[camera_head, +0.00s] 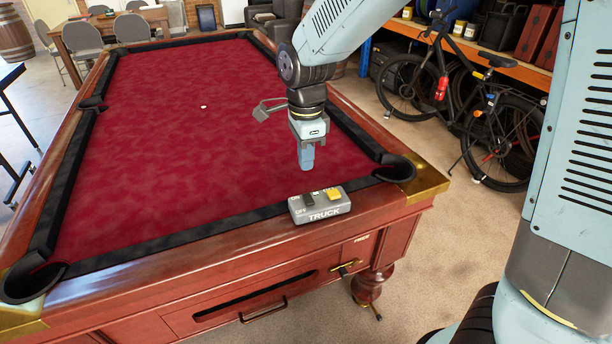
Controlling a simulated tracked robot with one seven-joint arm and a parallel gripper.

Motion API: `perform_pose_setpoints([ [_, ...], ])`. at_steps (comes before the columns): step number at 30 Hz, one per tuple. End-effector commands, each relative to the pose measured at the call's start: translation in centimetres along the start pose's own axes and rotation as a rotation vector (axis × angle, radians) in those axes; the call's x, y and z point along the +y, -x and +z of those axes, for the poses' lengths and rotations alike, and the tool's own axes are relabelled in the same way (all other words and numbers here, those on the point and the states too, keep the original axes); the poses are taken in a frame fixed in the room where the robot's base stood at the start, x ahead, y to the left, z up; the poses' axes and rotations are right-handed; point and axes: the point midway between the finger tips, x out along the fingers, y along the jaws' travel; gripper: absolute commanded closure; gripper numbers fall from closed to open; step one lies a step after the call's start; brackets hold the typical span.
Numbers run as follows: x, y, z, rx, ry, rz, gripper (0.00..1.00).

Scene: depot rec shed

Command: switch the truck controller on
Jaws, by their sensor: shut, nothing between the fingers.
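The truck controller (320,210) is a small grey box with "TRUCK" written on its front. It sits on the near wooden rail of the pool table, close to the near right corner pocket. On its top are a dark switch with "OFF" lettering at its left and a yellow button (334,194) on the right. The exact switch position is too small to tell. My gripper (306,166) points down just above and behind the controller, over the red cloth side. Its fingers are shut and empty, and it appears apart from the controller.
The pool table (180,110) has red cloth with a small white ball (203,106) on it. A black bicycle (470,110) stands at right before an orange shelf (480,55). Chairs (82,38) and a wooden table stand at the back left. The cloth around my gripper is clear.

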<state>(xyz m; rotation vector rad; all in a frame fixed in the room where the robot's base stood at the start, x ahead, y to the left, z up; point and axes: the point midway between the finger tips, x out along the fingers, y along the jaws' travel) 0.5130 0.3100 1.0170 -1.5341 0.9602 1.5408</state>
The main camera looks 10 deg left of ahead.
Motion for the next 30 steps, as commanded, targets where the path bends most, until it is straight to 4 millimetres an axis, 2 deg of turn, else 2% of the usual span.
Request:
perform_pose_setpoints([
  [3, -0.1, 2.1, -0.1, -0.001, 0.0, -0.003, 1.0],
  [9, -0.1, 4.0, -0.1, -0.001, -0.002, -0.001, 1.0],
  [23, 0.0, 4.5, -0.2, 0.0, -0.003, 0.0, 1.0],
  [30, 1.0, 4.6, -0.3, 0.0, -0.002, -0.001, 1.0],
])
